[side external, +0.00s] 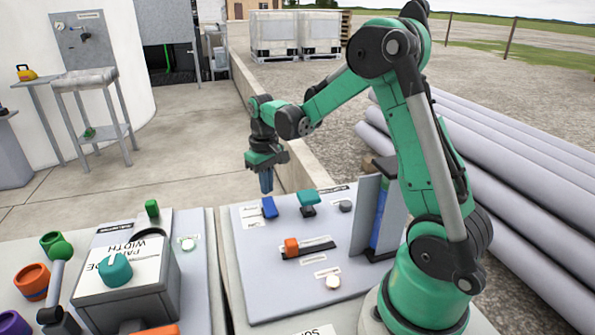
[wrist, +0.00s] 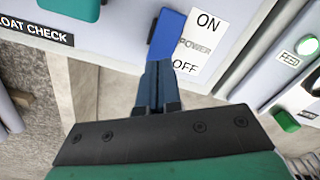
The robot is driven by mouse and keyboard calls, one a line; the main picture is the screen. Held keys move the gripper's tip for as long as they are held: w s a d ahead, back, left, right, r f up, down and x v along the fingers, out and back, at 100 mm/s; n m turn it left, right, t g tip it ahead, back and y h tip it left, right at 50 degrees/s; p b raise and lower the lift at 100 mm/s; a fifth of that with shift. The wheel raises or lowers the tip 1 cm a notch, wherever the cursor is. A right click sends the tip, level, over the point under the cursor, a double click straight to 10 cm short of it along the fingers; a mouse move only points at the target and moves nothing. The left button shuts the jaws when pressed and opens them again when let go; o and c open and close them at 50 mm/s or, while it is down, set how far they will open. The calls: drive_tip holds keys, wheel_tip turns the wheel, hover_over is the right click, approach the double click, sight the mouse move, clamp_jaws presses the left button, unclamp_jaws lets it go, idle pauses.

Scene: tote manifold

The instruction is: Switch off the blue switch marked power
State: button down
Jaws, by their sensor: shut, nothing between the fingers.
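The blue power switch (side external: 269,208) is near the far left corner of the grey panel (side external: 255,270). In the wrist view the switch (wrist: 167,35) is a blue lever beside a white label (wrist: 200,42) reading ON, POWER and OFF. Its blue part lies toward the ON end. My gripper (side external: 266,190) points down just above the switch in the side view. In the wrist view its fingertips (wrist: 158,70) are shut together, empty, at the lever's near end. I cannot tell whether they touch it.
A teal handle (side external: 309,197), a grey knob (side external: 346,206), an orange slider (side external: 291,246) and a pale button (side external: 333,282) share the panel. A blue column (side external: 381,220) stands to its right. A second panel with a box (side external: 125,280) is at left, across a narrow gap.

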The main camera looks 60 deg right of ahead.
sight(267, 200)
drive_tip(key=shift+f, duration=1.2)
idle(0.4)
drive_tip(key=shift+r, duration=3.55)
drive_tip(key=shift+a, duration=0.1)
drive_tip(key=s+a+r+n+t, duration=0.1)
drive_tip(key=s+a+t, duration=0.2)
drive_tip(key=a, duration=0.4)
drive_tip(key=s+a+r+n+t, duration=0.2)
drive_tip(key=s+a+t, duration=0.2)
drive_tip(key=a, duration=0.3)
drive_tip(key=shift+s+a+r, duration=0.25)
drive_tip(key=shift+a, duration=0.05)
